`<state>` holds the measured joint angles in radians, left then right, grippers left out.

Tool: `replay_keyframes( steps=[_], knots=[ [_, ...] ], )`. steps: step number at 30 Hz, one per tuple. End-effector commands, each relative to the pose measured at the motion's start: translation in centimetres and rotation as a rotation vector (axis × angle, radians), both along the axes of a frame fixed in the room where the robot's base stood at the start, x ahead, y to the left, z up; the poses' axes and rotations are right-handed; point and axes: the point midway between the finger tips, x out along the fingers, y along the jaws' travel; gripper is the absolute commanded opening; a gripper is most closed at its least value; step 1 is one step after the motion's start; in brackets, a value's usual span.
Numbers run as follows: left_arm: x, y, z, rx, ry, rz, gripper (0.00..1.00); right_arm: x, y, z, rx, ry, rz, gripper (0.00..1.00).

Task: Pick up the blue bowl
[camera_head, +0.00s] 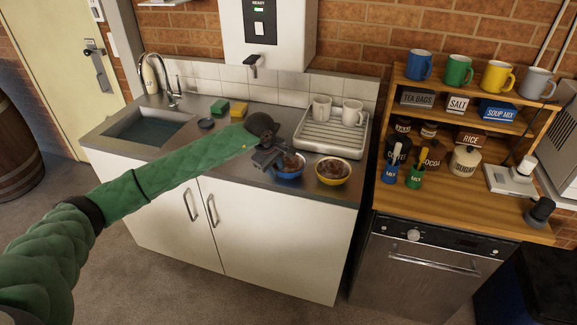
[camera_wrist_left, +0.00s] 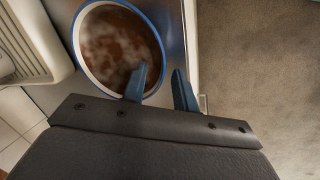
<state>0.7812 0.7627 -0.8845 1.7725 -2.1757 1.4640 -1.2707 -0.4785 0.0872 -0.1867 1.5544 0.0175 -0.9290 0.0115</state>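The blue bowl (camera_head: 288,175) stands on the steel counter, right of the sink, with brown food in it. In the left wrist view its blue rim (camera_wrist_left: 75,48) surrounds the brown contents. My left gripper (camera_head: 279,162) is at the bowl's left rear, pointing down at it. In the left wrist view the gripper's two blue-grey fingers (camera_wrist_left: 162,86) are apart. One finger overlaps the inside of the bowl and the other is outside the rim. I cannot tell whether either touches it. My right gripper is not in view.
A yellow bowl (camera_head: 332,172) with brown food stands close on the right. A drainer (camera_head: 318,142) with two white mugs is behind. The sink (camera_head: 150,127) and green and yellow sponges lie left. A wooden shelf unit (camera_head: 452,185) with mugs and jars stands right.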

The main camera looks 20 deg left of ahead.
Motion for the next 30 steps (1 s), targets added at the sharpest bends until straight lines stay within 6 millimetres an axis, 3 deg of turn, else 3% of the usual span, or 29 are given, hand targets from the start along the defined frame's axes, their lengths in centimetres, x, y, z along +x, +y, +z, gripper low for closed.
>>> replay_keyframes(
  steps=[8,13,30],
  knots=[
    [0.05,-0.02,-0.21,0.000,0.000,0.000,0.29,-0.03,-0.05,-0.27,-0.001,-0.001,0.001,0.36],
    [0.05,-0.02,-0.18,0.000,-0.001,0.000,0.00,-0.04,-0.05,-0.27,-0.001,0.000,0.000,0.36],
    [0.16,-0.05,0.59,-0.001,-0.005,-0.001,0.00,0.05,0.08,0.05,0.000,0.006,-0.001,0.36]
  ],
)
